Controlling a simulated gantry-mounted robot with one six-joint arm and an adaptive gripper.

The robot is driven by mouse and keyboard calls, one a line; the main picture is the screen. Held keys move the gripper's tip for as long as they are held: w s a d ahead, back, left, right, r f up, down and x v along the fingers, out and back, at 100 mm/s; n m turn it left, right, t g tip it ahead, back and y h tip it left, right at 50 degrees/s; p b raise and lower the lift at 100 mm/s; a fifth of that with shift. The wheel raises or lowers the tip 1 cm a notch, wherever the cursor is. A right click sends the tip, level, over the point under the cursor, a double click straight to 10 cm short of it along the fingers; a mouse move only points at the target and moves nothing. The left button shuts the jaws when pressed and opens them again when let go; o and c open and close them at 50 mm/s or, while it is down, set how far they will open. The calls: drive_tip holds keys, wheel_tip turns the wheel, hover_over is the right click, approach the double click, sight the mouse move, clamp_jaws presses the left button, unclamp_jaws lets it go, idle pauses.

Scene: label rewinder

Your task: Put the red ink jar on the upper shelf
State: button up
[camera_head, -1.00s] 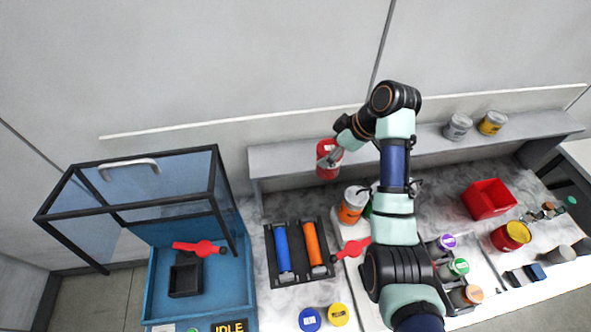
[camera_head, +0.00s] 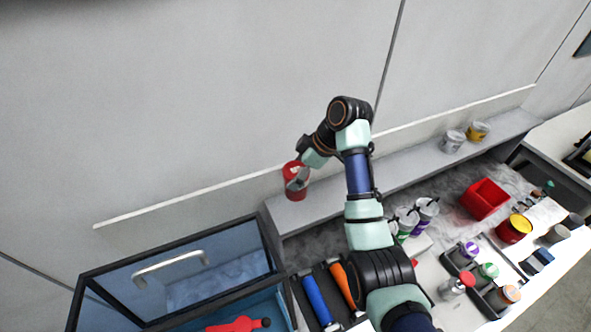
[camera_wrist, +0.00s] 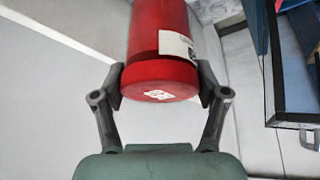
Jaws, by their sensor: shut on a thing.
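The red ink jar (camera_head: 293,181) is at the left end of the upper shelf (camera_head: 402,166) in the head view. My gripper (camera_head: 300,178) is shut on it. In the wrist view the red jar (camera_wrist: 163,50) sits between the two fingers of my gripper (camera_wrist: 160,84), with a white label on its side and a small white mark on its end face. In the head view I cannot tell whether the jar touches the shelf or hangs just above it.
A grey jar (camera_head: 452,141) and a yellow jar (camera_head: 478,131) stand at the shelf's right end. The shelf between them and the red jar looks clear, partly hidden by my arm. A glass-sided box (camera_head: 180,280) stands lower left. Below are a red bin (camera_head: 485,199) and several bottles.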

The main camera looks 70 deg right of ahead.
wheel_tip(320, 180, down, 6)
drive_tip(key=b, duration=0.4)
drive_tip(key=shift+f+b, duration=0.2)
drive_tip(key=shift+b, duration=0.15)
drive_tip(key=shift+f, duration=0.8)
drive_tip(key=shift+f, duration=0.25)
drive_tip(key=o, duration=1.5)
drive_tip(key=shift+o, duration=0.2)
drive_tip(key=shift+f, duration=0.1)
